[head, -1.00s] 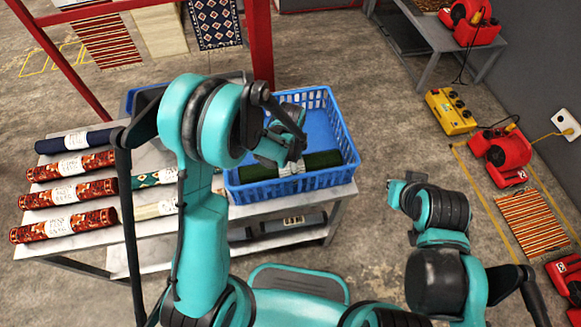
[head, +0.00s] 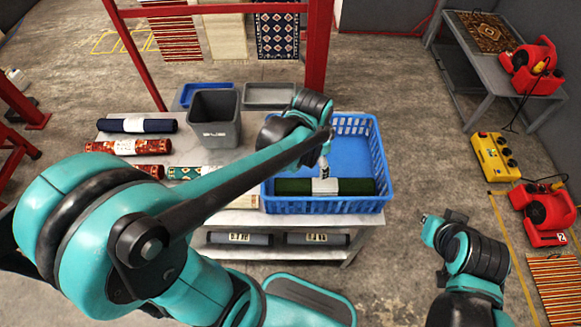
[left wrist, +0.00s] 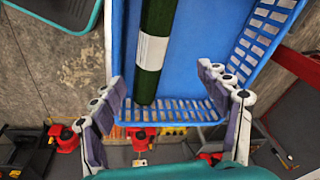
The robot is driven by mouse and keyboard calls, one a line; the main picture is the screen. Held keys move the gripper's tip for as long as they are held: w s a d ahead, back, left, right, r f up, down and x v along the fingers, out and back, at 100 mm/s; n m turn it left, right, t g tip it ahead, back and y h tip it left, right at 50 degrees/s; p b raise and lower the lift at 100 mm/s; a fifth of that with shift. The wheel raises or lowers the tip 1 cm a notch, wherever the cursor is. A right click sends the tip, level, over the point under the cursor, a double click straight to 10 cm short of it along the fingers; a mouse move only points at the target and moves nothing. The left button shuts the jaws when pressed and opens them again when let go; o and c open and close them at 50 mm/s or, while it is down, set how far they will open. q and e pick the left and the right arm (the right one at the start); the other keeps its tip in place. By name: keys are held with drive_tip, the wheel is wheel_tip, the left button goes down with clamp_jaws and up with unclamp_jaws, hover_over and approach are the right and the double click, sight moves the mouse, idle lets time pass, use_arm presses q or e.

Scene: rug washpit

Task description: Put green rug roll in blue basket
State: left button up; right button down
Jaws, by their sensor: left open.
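The green rug roll (head: 357,187) lies flat inside the blue basket (head: 328,205), along its front wall, with a white label band around its middle. The roll also shows in the left wrist view (left wrist: 157,22), inside the basket with one end near the slotted wall. My left gripper (head: 324,168) is over the basket, just behind the roll's label. In the left wrist view my left gripper (left wrist: 170,100) is open, its fingers spread wide with nothing between them. My right gripper (head: 426,219) is at the right, away from the basket; its fingers are too small to read.
Several other rolls lie left of the basket, including a navy roll (head: 137,125) and a red patterned roll (head: 128,147). A red post (head: 318,50) rises behind the basket.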

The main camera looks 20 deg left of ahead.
use_arm(q)
drive_tip(key=s+a+r+n+t, duration=0.4)
drive_tip(key=s+a+r+n, duration=0.1)
drive_tip(key=s+n, duration=0.3)
drive_tip(key=shift+s+r+n+t, duration=0.4)
drive_tip(key=shift+s+r, duration=0.1)
drive_tip(key=shift+s, duration=0.3)
drive_tip(key=shift+f+b, duration=0.35)
drive_tip(key=shift+f, duration=0.05)
